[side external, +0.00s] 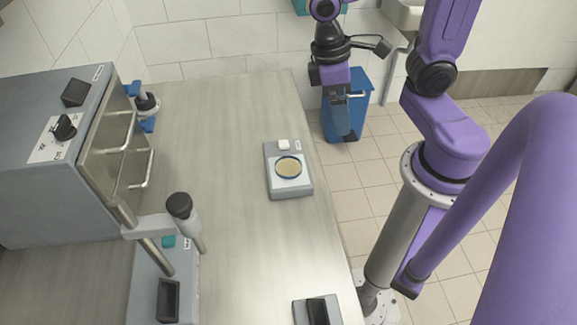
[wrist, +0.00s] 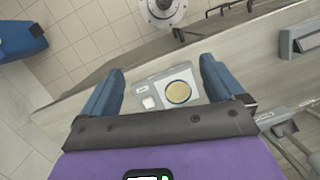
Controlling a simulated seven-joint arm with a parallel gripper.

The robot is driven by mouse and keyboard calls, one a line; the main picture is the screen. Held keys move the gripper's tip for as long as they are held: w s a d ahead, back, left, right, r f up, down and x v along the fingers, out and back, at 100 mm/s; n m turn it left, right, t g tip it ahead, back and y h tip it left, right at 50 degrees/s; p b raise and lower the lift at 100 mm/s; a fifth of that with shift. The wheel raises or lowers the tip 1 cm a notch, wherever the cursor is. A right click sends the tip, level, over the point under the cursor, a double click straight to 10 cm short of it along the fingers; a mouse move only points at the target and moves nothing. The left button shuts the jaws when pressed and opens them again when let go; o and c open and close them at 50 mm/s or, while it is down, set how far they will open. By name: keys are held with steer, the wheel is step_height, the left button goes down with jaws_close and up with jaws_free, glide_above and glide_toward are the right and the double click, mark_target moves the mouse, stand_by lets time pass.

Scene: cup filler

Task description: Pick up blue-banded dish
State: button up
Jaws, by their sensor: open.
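The blue-banded dish (side external: 289,167) is a small round dish with tan contents and a dark blue rim. It sits flat on a small grey device with a pale top plate (side external: 278,188), near the table's right edge in the side view. My gripper (side external: 346,122) hangs to the right of and beyond the dish, past the table edge. It is open and empty, apart from the dish. In the wrist view the dish (wrist: 179,92) shows between the two blue fingers of my gripper (wrist: 162,80), farther off on its device.
A grey oven-like box (side external: 50,150) with a handled front stands at the left. A stand with a black knob (side external: 179,205) rises at front left. Another small device (side external: 318,311) is at the front edge. A blue bin (side external: 362,90) stands on the floor. Table around the dish's device is clear.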

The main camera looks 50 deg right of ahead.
steer(key=w+d+f+m+g+y, duration=0.4)
steer(key=w+d+f+m+y, duration=0.25)
steer(key=m, duration=0.85)
steer(key=m+t+y, duration=0.7)
steer(key=m+y, duration=0.1)
steer(key=m, duration=0.2)
glide_toward(288, 166)
steer(key=x, duration=0.8)
steer(key=shift+f, duration=0.1)
steer(key=c, duration=1.2)
